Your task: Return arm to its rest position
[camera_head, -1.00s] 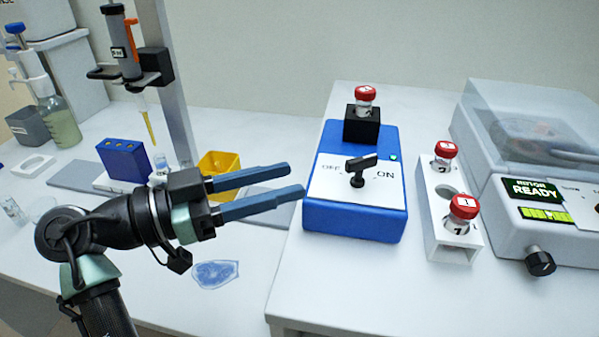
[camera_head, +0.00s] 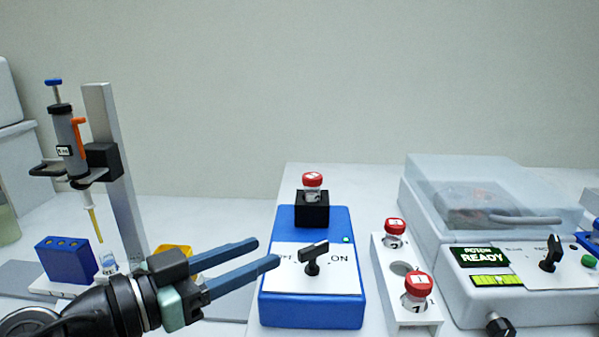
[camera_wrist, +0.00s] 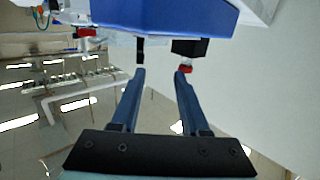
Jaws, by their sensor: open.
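My gripper (camera_head: 268,252) is open, with its two blue fingers apart and nothing between them. In the head view it points right, in front of the left part of the blue device (camera_head: 312,312). The device has a black knob (camera_head: 313,256) between OFF and ON marks and a small green light. In the wrist view the open fingers of my gripper (camera_wrist: 160,70) point at the blue device (camera_wrist: 170,14), which looks upside down there. I cannot tell whether a fingertip touches the device.
A red-capped vial (camera_head: 313,183) sits in the device's black holder. A white rack (camera_head: 403,315) holds two red-capped vials. Right stands a lidded machine (camera_head: 485,190) reading READY. Left are a pipette on a stand (camera_head: 112,150), a blue block (camera_head: 66,262) and a yellow container (camera_head: 173,250).

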